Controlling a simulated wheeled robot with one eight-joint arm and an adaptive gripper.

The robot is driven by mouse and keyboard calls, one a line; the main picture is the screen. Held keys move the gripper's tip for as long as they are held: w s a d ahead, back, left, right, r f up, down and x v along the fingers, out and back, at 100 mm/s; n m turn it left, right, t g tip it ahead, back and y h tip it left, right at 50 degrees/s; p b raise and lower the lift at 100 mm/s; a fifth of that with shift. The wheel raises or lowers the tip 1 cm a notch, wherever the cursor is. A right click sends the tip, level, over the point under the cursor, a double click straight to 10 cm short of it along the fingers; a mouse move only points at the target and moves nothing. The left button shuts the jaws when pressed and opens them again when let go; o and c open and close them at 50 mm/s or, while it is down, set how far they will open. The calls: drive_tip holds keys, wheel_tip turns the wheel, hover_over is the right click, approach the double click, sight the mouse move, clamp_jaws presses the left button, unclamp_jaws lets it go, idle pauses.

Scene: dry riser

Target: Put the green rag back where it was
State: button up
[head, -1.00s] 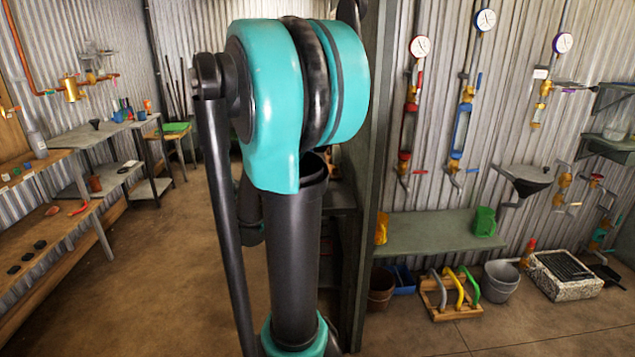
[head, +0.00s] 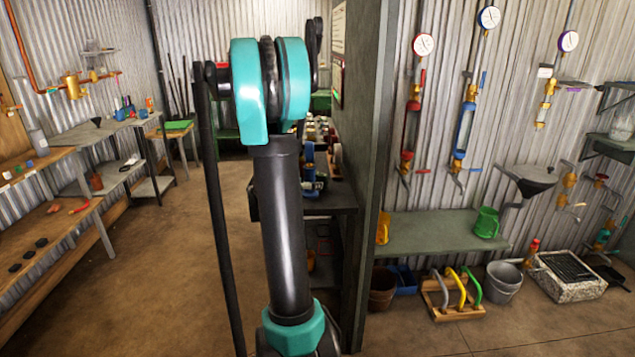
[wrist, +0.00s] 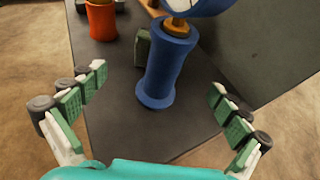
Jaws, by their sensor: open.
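I cannot make out a green rag for certain in either view. A flat green piece (head: 178,125) lies on a small table at the back left in the head view; I cannot tell if it is cloth. In the wrist view my gripper (wrist: 160,108) is open, its green-padded fingers spread wide with nothing held between them. A blue spool-shaped stand (wrist: 160,75) with a round top stands upright on the dark shelf (wrist: 115,85), beyond and between the fingertips. A small dark green block (wrist: 142,48) sits behind it, partly hidden. My arm hides the gripper in the head view.
An orange-red cup (wrist: 101,20) stands on the shelf at the far left. A grey partition (head: 362,170) rises beside the shelf. A bench with a green jug (head: 486,222) is to the right, with buckets and a handle rack (head: 452,295) below. Brown floor is open at left.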

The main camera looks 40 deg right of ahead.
sight(317, 180)
drive_tip(key=shift+r+x, duration=0.15)
drive_tip(key=shift+x, duration=1.8)
drive_tip(key=shift+r+x, duration=0.15)
drive_tip(key=shift+x, duration=1.85)
drive_tip(key=shift+d, duration=0.1)
drive_tip(key=shift+c, duration=0.2)
drive_tip(key=c, duration=1.3)
drive_tip(key=shift+o, duration=0.2)
